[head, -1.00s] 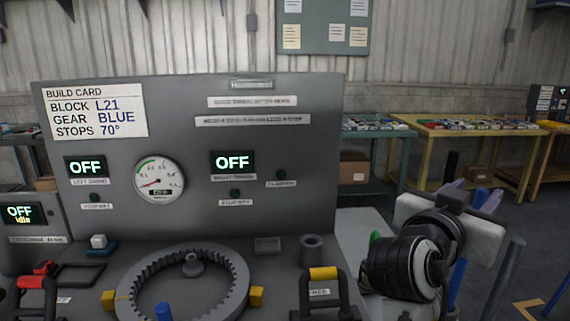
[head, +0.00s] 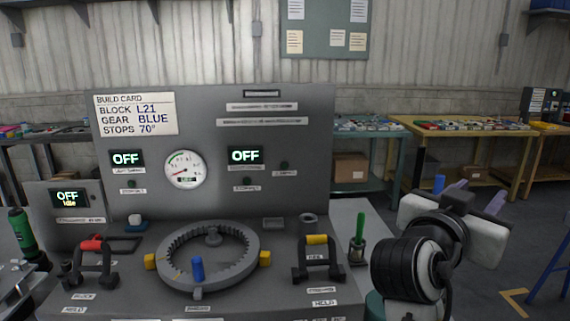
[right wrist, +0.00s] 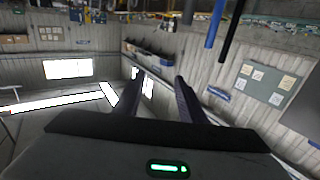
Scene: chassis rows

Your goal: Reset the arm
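My right arm rises at the right side of the head view, bent, with its gripper (head: 476,198) pointing away over open floor, clear of the bench. In the right wrist view its two dark fingers (right wrist: 159,80) stand apart with nothing between them, so it is open and empty. My left gripper does not show in either view.
A grey bench panel (head: 300,170) carries a build card (head: 136,115), a gauge (head: 186,169) and displays reading OFF. Before it are a toothed ring (head: 172,276), a red-topped handle (head: 92,262) and a yellow-topped handle (head: 318,258).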

